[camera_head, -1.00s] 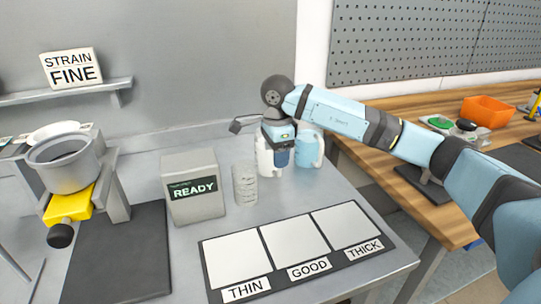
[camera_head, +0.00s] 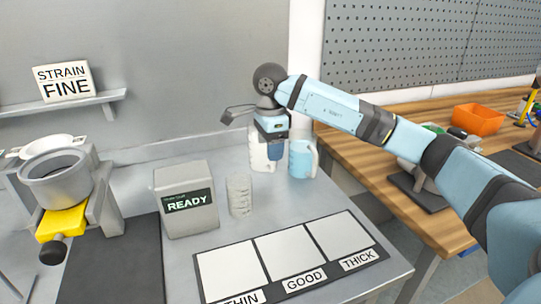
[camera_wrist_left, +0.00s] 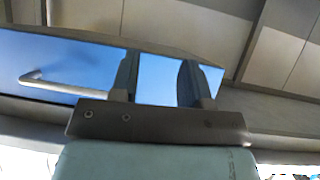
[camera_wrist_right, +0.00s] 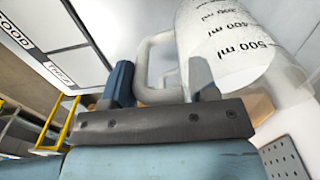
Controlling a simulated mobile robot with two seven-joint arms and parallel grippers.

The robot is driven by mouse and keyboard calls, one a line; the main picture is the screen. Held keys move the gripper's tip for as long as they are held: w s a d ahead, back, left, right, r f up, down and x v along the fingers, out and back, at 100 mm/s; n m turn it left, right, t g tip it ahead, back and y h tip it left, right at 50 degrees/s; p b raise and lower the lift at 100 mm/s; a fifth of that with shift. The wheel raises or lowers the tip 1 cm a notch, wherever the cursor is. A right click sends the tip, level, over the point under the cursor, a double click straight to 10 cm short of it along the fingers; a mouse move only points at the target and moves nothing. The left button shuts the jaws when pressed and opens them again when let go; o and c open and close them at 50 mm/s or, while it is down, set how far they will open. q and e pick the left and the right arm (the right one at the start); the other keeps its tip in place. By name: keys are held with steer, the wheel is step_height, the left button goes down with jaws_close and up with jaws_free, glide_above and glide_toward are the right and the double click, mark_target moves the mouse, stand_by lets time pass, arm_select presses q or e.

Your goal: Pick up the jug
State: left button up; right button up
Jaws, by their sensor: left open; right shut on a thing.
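A clear jug (camera_head: 257,152) with a white tint is at the back right of the metal table in the head view. In the right wrist view the jug (camera_wrist_right: 232,45) shows ml marks, and its handle (camera_wrist_right: 150,60) runs between the fingers. My right gripper (camera_head: 275,152) is shut on that handle and hides part of the jug. The jug appears slightly above the table. A light blue jug (camera_head: 302,160) stands close to its right. My left gripper (camera_wrist_left: 158,80) is open and empty in the left wrist view; it is outside the head view.
A small clear beaker (camera_head: 239,195) stands in front of the jugs, beside a grey READY box (camera_head: 186,199). A THIN, GOOD, THICK board (camera_head: 283,251) lies at the front. A strainer stand (camera_head: 57,178) is at left. A wooden bench (camera_head: 400,126) is at right.

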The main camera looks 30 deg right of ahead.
step_height(320, 180, up, 14)
steer(key=p, duration=0.2)
steer(key=shift+r, duration=0.2)
stand_by(0.5)
